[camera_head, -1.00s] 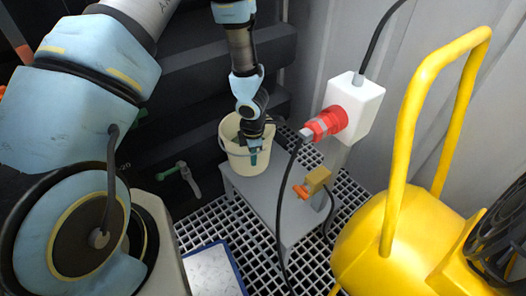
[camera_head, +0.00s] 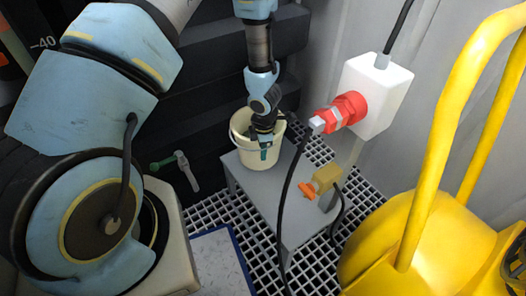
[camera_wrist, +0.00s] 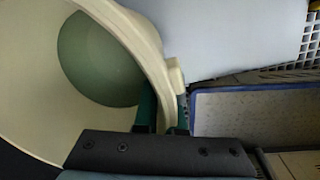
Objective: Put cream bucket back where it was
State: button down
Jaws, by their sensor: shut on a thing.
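The cream bucket (camera_head: 250,155) stands upright on or just above the grey bench (camera_head: 265,190) near the dark wall; I cannot tell whether it touches the bench. My gripper (camera_head: 264,150) reaches down to the bucket's near rim and is shut on it. The green fingers of my gripper (camera_wrist: 163,112) straddle the bucket's wall at the rim. The outer side of the bucket is partly hidden by my gripper in the head view.
A white socket box with a red plug (camera_head: 348,108) and black cable stands right of the bench. A brass valve with an orange handle (camera_head: 322,180) is beside it. A yellow wheeled machine (camera_head: 400,235) fills the right. A blue-edged tray (camera_head: 222,262) lies on the grating.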

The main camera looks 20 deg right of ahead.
jog(key=shift+f+b, duration=1.1)
jog(key=shift+f, duration=0.5)
jog(key=c, duration=1)
grip_release()
jog(key=shift+f, duration=0.1)
